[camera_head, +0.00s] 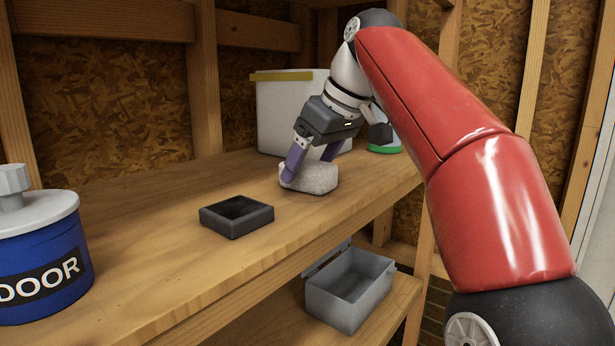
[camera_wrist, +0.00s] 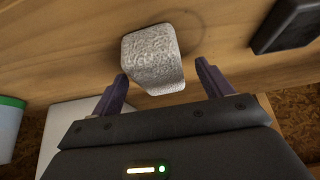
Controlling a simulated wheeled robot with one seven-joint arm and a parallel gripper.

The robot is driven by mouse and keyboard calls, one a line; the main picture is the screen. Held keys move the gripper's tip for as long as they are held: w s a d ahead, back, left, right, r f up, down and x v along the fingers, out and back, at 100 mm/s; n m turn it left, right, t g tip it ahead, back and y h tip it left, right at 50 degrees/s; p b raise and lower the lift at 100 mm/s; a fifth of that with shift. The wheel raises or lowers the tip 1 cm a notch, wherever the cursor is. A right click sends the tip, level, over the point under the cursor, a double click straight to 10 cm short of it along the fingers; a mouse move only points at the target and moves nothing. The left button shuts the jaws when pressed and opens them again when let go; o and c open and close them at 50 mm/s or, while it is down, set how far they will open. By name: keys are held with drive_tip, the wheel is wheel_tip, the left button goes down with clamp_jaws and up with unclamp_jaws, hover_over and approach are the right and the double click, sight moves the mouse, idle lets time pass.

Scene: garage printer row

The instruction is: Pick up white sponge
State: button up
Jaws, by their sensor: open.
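The white sponge (camera_head: 312,179) is a pale, rough-textured block lying on the wooden shelf. In the wrist view the sponge (camera_wrist: 152,58) sits just ahead of my fingertips, roughly between their lines. My gripper (camera_head: 306,165) is at the sponge in the head view, with its purple fingers spread apart. In the wrist view my gripper (camera_wrist: 163,68) is open, with one fingertip close to each side of the sponge's near end. I cannot tell whether either fingertip touches it. The sponge's far side is partly hidden behind a finger in the head view.
A dark square tray (camera_head: 237,230) lies left of the sponge. A white bin with a yellow rim (camera_head: 281,108) stands behind my gripper, and a green-and-white item (camera_head: 386,149) beside it. A blue jar (camera_head: 39,262) is at left. A grey box (camera_head: 347,306) stands on the lower shelf.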

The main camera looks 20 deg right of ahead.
drive_tip(key=shift+x, duration=0.95)
drive_tip(key=shift+c, duration=0.3)
drive_tip(key=c, duration=1)
drive_tip(key=shift+s, duration=0.1)
drive_tip(key=shift+c, duration=0.2)
